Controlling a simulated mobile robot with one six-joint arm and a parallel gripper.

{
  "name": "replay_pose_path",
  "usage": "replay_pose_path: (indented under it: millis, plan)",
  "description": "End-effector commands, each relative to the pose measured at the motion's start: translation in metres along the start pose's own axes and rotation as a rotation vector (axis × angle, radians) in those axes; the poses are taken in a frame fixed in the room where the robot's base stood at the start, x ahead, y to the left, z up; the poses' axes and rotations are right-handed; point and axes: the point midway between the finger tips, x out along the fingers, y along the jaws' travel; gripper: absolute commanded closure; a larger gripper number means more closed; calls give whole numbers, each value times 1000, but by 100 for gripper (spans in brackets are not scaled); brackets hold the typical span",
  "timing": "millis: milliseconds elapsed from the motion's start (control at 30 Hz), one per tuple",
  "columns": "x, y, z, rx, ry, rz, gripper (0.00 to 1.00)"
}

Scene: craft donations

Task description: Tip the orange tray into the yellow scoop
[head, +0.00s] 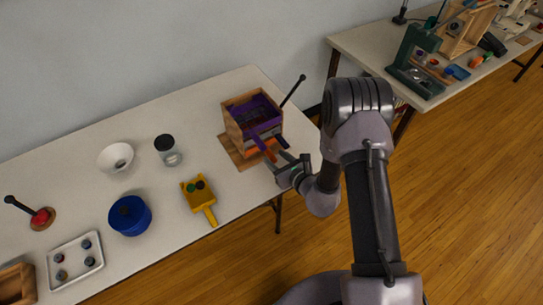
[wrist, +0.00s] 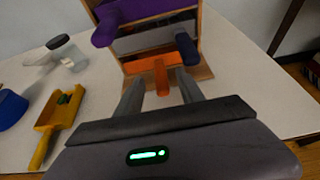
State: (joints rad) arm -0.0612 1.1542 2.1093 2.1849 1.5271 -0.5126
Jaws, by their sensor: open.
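A wooden rack (head: 237,130) stands at the table's right end, holding the tray with the orange handle (head: 265,148). In the wrist view the orange handle (wrist: 160,70) sticks out of the rack's front toward me; the tray's body is mostly hidden inside. My gripper (head: 278,160) is open in front of the rack. In the wrist view its two fingers (wrist: 160,84) lie to either side of the orange handle, apart from it. The yellow scoop (head: 204,203) lies on the table left of the rack, with dark green pieces in its pan. It also shows in the wrist view (wrist: 47,122).
A purple tray (head: 250,105) sits atop the rack, and a dark blue handle (wrist: 187,50) is right of the orange one. Bare table lies between rack and scoop.

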Motion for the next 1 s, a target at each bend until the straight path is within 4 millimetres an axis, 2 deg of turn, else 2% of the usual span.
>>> replay_pose_path:
  millis: [100,200,533,567,767,867,900,1000]
  plan:
    - [24,1,-2,-1,-1,1,55]
    - [36,0,-1,-1,-1,1,55]
    - [42,0,0,0,0,1,55]
    - [42,0,0,0,0,1,58]
    - [42,0,0,0,0,1,98]
    - [42,0,0,0,0,1,100]
    - [42,0,0,0,0,1,82]
    - [42,0,0,0,0,1,100]
